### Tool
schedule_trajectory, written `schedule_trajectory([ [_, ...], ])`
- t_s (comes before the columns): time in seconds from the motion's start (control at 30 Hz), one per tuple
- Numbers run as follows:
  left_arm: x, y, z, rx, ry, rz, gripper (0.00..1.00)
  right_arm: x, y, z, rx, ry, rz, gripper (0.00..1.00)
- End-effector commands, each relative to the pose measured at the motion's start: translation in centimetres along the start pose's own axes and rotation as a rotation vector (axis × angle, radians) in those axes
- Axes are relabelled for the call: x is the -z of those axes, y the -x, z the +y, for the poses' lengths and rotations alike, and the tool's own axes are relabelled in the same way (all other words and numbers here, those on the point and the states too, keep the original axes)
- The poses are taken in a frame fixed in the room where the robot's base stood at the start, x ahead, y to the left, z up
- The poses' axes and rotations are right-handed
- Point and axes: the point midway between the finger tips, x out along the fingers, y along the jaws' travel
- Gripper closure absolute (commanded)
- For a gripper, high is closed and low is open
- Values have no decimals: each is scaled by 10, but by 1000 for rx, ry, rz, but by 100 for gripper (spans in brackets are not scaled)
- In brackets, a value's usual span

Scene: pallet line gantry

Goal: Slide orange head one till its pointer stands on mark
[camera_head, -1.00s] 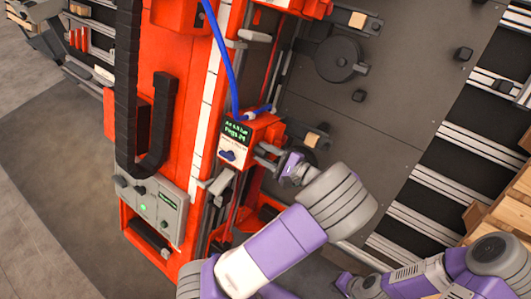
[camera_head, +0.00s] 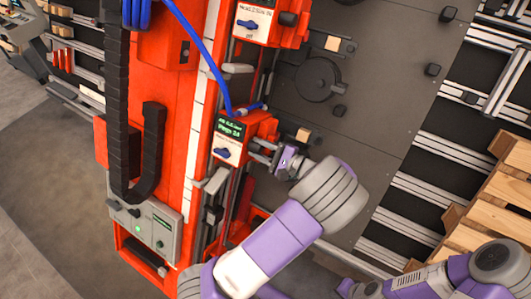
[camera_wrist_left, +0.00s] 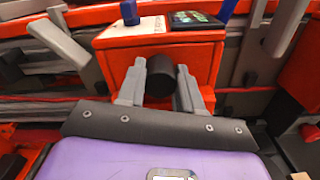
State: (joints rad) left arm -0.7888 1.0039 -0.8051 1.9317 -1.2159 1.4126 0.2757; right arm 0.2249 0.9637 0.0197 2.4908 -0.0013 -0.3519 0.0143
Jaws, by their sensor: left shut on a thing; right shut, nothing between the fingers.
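The lower orange head (camera_head: 259,128), with a lit display and a blue knob, sits on the upright rail of the orange gantry. My left gripper (camera_head: 262,152) is at its lower right side. In the left wrist view its two grey fingers are shut on the black knob (camera_wrist_left: 160,82) on the head's orange front (camera_wrist_left: 203,55). A white strip with division lines (camera_head: 207,92) runs along the gantry left of the head. The pointer and the mark are too small to make out. My right gripper (camera_head: 347,287) is shut, low in the picture, away from the head.
A second orange head (camera_head: 290,30) is on the same rail above, with a gap between them. A blue hose (camera_head: 205,50) runs to the lower head. A grey control box (camera_head: 150,228) is lower left. A wooden pallet (camera_head: 495,195) lies at the right.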

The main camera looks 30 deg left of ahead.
Motion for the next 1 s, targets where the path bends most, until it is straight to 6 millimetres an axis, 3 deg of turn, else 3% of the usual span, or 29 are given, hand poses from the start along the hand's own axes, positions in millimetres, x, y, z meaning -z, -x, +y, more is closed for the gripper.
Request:
schedule_trajectory([
  [0.27,1,0,3,-1,-2,0,100,0,-2,0,0,0,-1,100],
  [0.3,1,0,3,-2,-3,0,59,0,-2,0,0,0,-1,100],
  [0.43,2,0,3,-2,-3,1,39,0,-2,0,0,0,-1,100],
  [0.77,2,4,3,-2,-3,3,39,0,-1,0,0,0,-1,100],
  [1.0,2,41,2,1,-1,5,39,0,-1,0,0,0,-1,100],
])
